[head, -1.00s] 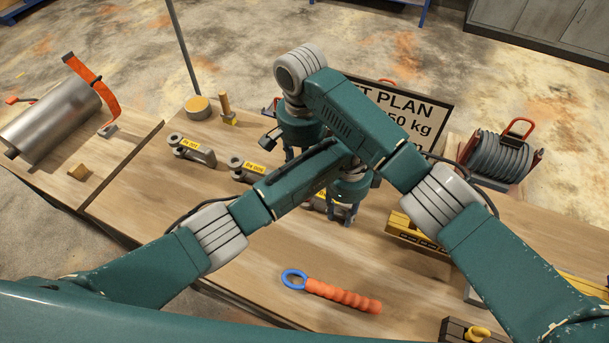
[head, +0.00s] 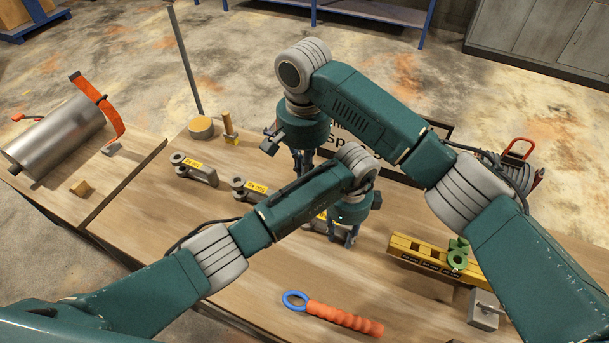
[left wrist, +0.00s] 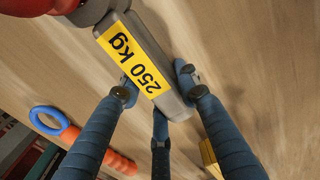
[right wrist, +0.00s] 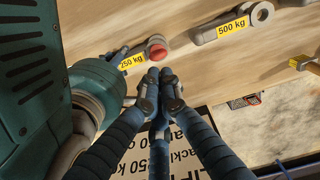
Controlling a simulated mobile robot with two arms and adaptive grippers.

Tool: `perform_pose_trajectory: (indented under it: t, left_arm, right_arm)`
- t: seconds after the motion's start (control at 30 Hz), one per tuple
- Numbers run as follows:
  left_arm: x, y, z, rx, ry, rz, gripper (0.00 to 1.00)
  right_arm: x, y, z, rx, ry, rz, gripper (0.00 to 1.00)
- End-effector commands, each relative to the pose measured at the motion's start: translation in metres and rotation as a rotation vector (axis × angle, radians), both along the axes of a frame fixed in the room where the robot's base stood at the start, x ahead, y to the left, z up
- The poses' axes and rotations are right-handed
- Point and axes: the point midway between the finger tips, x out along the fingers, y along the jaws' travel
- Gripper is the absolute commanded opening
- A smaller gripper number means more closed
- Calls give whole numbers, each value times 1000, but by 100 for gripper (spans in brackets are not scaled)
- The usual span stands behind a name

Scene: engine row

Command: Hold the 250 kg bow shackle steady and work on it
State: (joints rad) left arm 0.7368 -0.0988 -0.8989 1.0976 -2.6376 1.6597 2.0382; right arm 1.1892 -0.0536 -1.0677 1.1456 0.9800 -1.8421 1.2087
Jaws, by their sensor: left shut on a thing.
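The 250 kg bow shackle (left wrist: 178,98) is a grey piece with a yellow label and a red end, lying on the wooden bench. My left gripper (head: 345,232) is shut on it; in the left wrist view its fingers (left wrist: 158,98) sit around the labelled body. In the head view the gripper hides most of the shackle. The shackle also shows in the right wrist view, with its red end (right wrist: 157,50) towards my right gripper. My right gripper (head: 303,162) is above the bench behind the shackle, its fingertips (right wrist: 160,84) close together with nothing between them.
An orange-handled tool with a blue ring (head: 335,315) lies in front. A yellow beam (head: 420,255) with a green piece (head: 458,252) is at right. A sign stands behind.

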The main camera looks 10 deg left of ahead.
Motion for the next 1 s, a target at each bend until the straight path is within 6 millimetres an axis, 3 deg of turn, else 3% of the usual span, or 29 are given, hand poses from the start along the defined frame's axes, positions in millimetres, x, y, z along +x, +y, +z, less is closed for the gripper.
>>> perform_pose_trajectory:
  t: [0.17,0.6,1.0]
  left_arm:
    - [1,0,0,-1,-4,0,0]
    - [2,0,1,-1,-5,0,0]
    - [2,-1,1,-2,-5,0,0]
  right_arm:
    - [-3,-2,-5,0,8,22,0]
    - [-3,-1,-51,0,8,21,0]
    - [-3,-1,-58,2,7,21,0]
